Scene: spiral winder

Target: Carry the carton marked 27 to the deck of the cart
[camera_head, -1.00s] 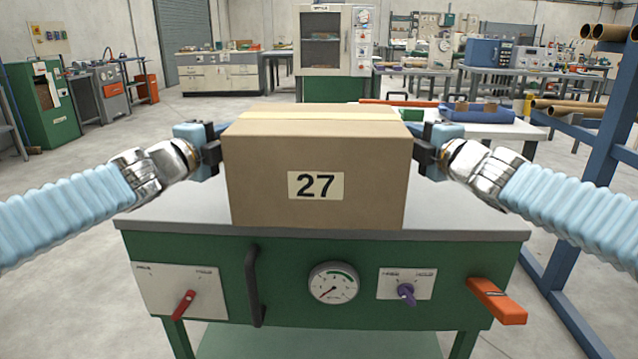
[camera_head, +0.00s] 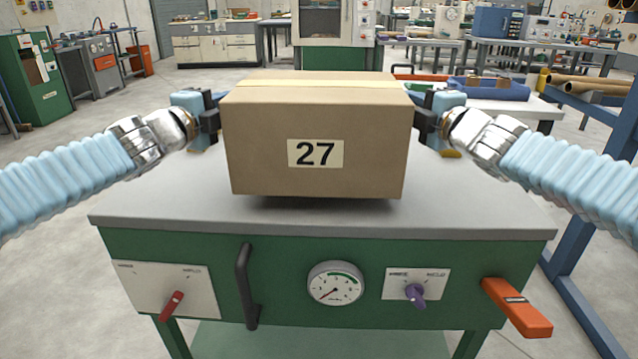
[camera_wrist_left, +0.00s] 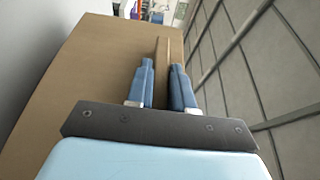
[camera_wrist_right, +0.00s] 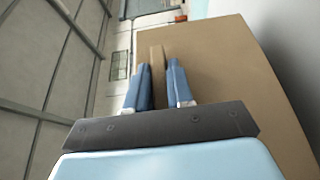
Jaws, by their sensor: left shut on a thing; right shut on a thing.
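The brown carton marked 27 (camera_head: 315,140) hangs level just above the grey top of a green bench (camera_head: 470,208), with a shadow under it. My left gripper (camera_head: 214,121) is at its left side and my right gripper (camera_head: 425,120) at its right side. In the left wrist view the fingers are shut on a thin cardboard tab (camera_wrist_left: 162,72) standing out from the carton's side. The right wrist view shows the same, with a tab (camera_wrist_right: 157,75) between the fingers. I cannot make out a cart in these views.
The bench front carries a black handle (camera_head: 246,285), a gauge (camera_head: 335,284), two knobs and an orange lever (camera_head: 517,308) sticking out at the right. A blue rack (camera_head: 590,215) stands close on the right. Open floor (camera_head: 60,190) lies to the left.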

